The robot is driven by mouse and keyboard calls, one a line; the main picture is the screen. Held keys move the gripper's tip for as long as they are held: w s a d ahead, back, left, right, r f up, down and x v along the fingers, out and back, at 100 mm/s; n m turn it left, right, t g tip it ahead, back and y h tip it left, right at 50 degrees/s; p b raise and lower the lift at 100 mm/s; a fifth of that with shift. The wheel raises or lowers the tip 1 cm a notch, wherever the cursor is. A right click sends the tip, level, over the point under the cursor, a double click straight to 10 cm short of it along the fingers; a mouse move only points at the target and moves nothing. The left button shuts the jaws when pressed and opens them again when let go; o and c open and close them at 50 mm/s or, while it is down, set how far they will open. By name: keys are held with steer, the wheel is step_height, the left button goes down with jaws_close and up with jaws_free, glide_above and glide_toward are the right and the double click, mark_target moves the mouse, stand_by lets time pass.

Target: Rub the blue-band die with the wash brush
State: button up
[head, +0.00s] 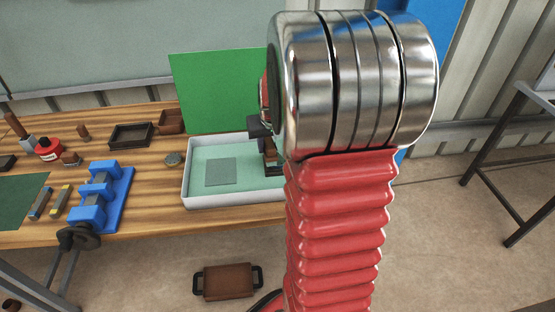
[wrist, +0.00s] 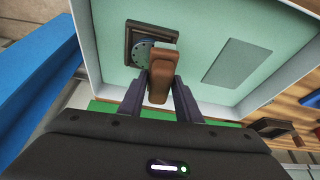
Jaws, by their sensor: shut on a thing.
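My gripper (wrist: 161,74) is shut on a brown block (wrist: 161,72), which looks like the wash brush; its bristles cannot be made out. It is held over the pale green floor of a white-rimmed tray (head: 235,201). Beneath or beside the block, a round grey piece with dark holes (wrist: 142,54) sits in a dark brown square frame (wrist: 131,38), partly hidden by the block. I cannot tell whether they touch. In the head view, a small grey bar with blue on it (head: 40,203) lies left of the blue vice; it may be the blue-band die. My arm hides most of my gripper there.
A grey square (head: 221,172) lies on the tray floor. A blue vice (head: 101,197), a yellow-marked bar (head: 60,199), a red container (head: 48,149) and a dark open box (head: 131,135) are on the wooden bench. A green panel (head: 215,85) stands behind the tray.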

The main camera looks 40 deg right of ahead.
steer(key=shift+r, duration=2.05)
